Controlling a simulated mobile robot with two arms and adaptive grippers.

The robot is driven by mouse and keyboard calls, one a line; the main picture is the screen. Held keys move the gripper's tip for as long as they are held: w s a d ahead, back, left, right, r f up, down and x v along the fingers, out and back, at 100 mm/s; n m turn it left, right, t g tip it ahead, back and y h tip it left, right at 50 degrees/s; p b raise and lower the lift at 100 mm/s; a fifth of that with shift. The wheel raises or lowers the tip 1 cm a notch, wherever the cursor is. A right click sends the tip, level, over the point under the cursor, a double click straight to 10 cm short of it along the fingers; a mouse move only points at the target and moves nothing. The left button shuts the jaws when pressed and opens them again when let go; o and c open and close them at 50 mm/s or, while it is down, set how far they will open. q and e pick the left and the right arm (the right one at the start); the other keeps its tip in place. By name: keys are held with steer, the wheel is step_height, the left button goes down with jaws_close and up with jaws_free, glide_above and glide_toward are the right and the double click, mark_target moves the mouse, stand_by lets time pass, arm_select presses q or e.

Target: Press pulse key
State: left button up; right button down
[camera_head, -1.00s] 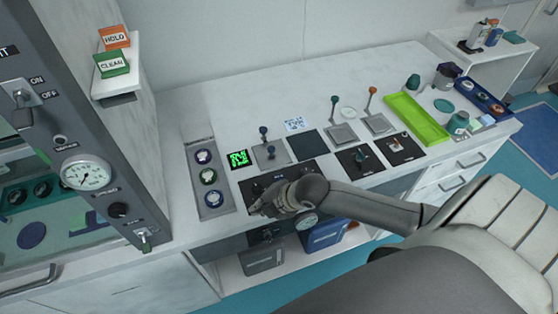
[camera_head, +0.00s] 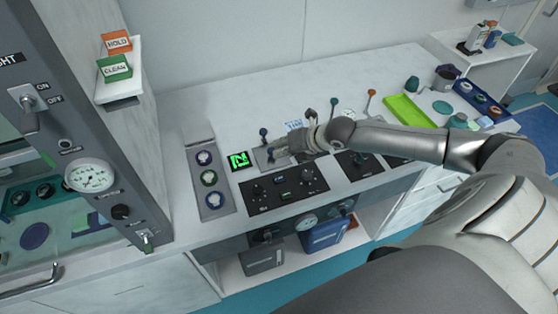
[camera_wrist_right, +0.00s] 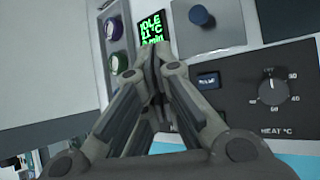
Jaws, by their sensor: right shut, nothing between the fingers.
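The pulse key is a small blue key with white lettering (camera_wrist_right: 208,80) on a black control panel in the right wrist view; the lettering is blurred. In the head view, the key (camera_head: 279,180) sits near the panel's top edge, between knobs. My right gripper (camera_head: 272,153) is shut and empty above the grey lever plate, behind the black panel (camera_head: 262,205). In the right wrist view, its fingertips (camera_wrist_right: 155,60) are left of the key and apart from it, just below the display in the picture. My left gripper is not in view.
A green-lit display (camera_head: 239,160) reads IDLE in the wrist view. A grey strip with round buttons (camera_head: 214,206) lies left of it. A lime tray (camera_head: 405,111) is farther right.

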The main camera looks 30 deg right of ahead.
mark_target(281, 176)
steer(key=shift+f+b, duration=3.45)
steer(key=shift+f, duration=0.95)
steer(key=shift+f, duration=0.4)
steer(key=shift+f+b, duration=0.45)
steer(key=shift+b, duration=0.15)
steer(key=shift+r, duration=0.1)
steer(key=shift+r+p, duration=0.75)
steer(key=shift+r, duration=0.05)
step_height(281, 176, up, 5)
steer(key=p, duration=0.4)
